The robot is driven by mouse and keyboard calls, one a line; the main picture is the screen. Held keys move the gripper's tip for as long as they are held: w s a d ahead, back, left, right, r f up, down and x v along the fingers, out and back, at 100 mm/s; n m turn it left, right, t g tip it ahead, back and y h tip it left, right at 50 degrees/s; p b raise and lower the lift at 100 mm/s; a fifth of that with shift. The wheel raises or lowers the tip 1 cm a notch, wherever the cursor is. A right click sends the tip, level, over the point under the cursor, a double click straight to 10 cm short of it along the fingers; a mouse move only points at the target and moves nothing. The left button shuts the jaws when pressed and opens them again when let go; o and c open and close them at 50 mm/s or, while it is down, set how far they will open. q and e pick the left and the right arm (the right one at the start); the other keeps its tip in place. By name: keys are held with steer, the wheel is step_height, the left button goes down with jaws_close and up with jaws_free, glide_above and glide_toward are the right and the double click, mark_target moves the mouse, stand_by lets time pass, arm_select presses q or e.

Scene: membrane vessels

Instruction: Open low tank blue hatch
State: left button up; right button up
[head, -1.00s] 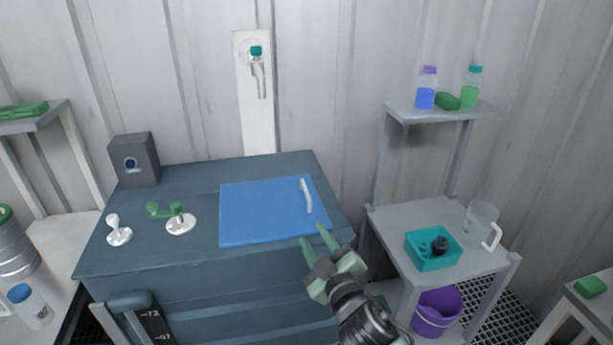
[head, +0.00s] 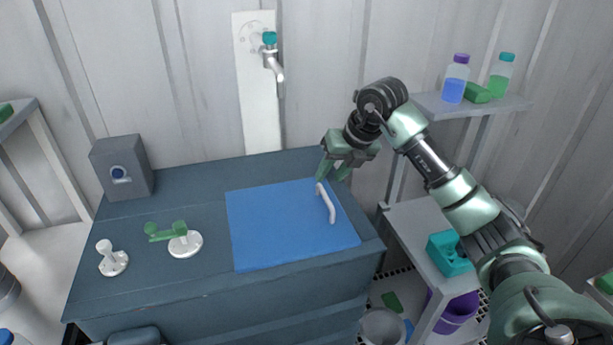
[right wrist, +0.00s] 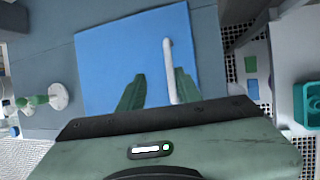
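The blue hatch (head: 275,230) is a flat square panel lying closed on top of the low dark blue-grey tank (head: 200,285). Its white bar handle (head: 326,203) stands near the hatch's right edge. My right gripper (head: 334,172) is open and empty at the far end of the handle, reaching in from the right. In the right wrist view the green fingers (right wrist: 158,92) are spread over the hatch (right wrist: 115,60), and the handle (right wrist: 169,70) shows just inside the right-hand finger. I cannot tell whether they touch. My left gripper is not in view.
A green-handled valve (head: 183,243), a white knob (head: 112,260) and a grey box (head: 122,168) are on the tank's left side. A tap (head: 272,62) is on the wall behind. A shelf (head: 430,106) with bottles and a side table (head: 415,220) stand at the right.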

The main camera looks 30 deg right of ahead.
mark_target(325, 193)
steer(key=f, duration=0.1)
steer(key=d+f+p, duration=0.1)
steer(key=f, duration=0.1)
steer(key=shift+f, duration=0.2)
steer(key=x, duration=0.1)
steer(key=p+x, duration=0.1)
steer(key=shift+w+a+f, duration=0.15)
steer(key=shift+w+f, duration=0.05)
steer(key=shift+w, duration=0.25)
steer(key=shift+f, duration=0.35)
steer(key=shift+w, duration=0.1)
jaws_close()
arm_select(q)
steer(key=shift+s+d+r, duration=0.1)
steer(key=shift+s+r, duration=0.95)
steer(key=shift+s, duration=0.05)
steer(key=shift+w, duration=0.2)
